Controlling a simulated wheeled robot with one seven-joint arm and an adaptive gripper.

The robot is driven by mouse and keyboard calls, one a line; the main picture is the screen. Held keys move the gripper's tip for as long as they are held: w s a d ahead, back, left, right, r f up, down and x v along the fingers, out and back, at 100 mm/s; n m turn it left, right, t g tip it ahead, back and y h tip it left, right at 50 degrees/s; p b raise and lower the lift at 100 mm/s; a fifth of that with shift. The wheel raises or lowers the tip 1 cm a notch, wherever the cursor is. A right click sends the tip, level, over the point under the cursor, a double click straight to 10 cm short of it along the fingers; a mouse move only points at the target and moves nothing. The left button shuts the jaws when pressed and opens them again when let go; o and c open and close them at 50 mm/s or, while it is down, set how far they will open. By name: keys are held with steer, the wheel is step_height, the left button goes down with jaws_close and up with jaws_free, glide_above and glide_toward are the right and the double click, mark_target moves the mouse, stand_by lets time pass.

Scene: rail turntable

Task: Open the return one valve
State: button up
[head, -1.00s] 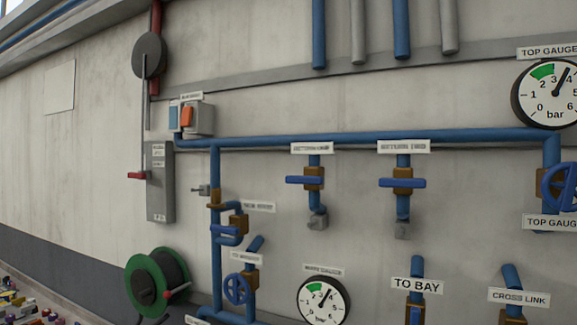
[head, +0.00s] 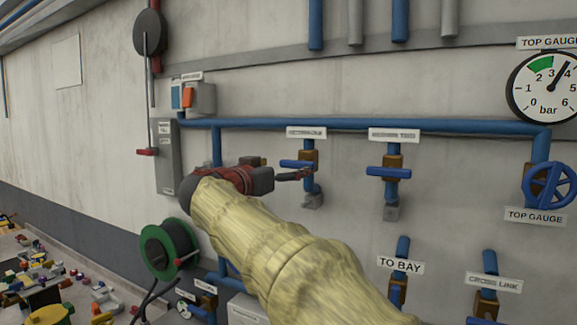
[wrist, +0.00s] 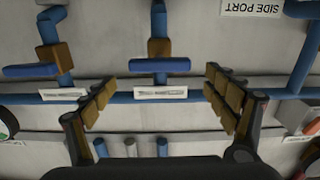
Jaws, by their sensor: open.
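The return one valve is on a short pipe below the blue header pipe, under a small blurred label (head: 306,132). Its blue lever (head: 297,164) lies roughly level, across the vertical pipe, on a brass body (head: 309,158). My gripper (head: 303,174) is close to this lever, at its lower left in the head view; whether they touch is unclear. In the wrist view, which is upside down, the open gripper (wrist: 163,90) has its padded fingers spread wide with nothing between them. The lever (wrist: 159,65) shows above and between the fingertips, centred.
The return two valve (head: 388,173) is beside it, its lever also level. A pressure gauge (head: 548,88) and blue handwheel (head: 549,184) are at right. A green hose reel (head: 169,249) is at lower left. The side port label (wrist: 252,8) shows in the wrist view.

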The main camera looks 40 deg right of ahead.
mark_target(295, 165)
steer(key=shift+o, duration=0.9)
steer(key=shift+w+d, duration=0.25)
steer(key=shift+d, duration=0.35)
steer(key=p+x, duration=0.2)
steer(key=x, duration=0.4)
steer(key=shift+d, duration=0.3)
steer(key=shift+c, duration=1.3)
steer(key=c, duration=0.9)
